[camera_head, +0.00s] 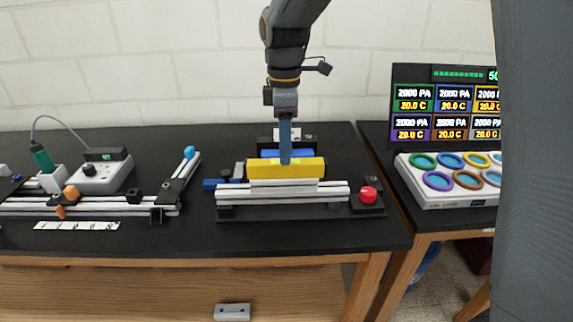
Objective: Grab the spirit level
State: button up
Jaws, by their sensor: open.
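The spirit level appears to be the yellow bar (308,168), lying level across the middle of the black table, just behind and above the silver extrusion rails (240,199). My gripper (285,160) reaches down from above to the middle of the yellow bar, and its blue-grey finger overlaps the bar's top edge. It is seen edge-on, so the second finger is hidden. The gripper is open. I cannot tell whether it touches the bar.
A red button (369,194) on a black base is at the rails' right end. Blue parts (270,153) lie behind the bar. More rails (130,207) and a white power box (100,178) are at left. A display (445,105) and ring tray (445,197) stand right.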

aim_at(286, 168)
jog(key=f+p, duration=0.1)
jog(key=f, duration=0.1)
jog(key=s+f+p, duration=0.1)
jog(key=f, duration=0.1)
jog(key=shift+f, duration=0.1)
jog(key=shift+w+d+f, duration=0.1)
jog(key=shift+f, duration=0.2)
jog(key=shift+c, duration=0.4)
grip_shut()
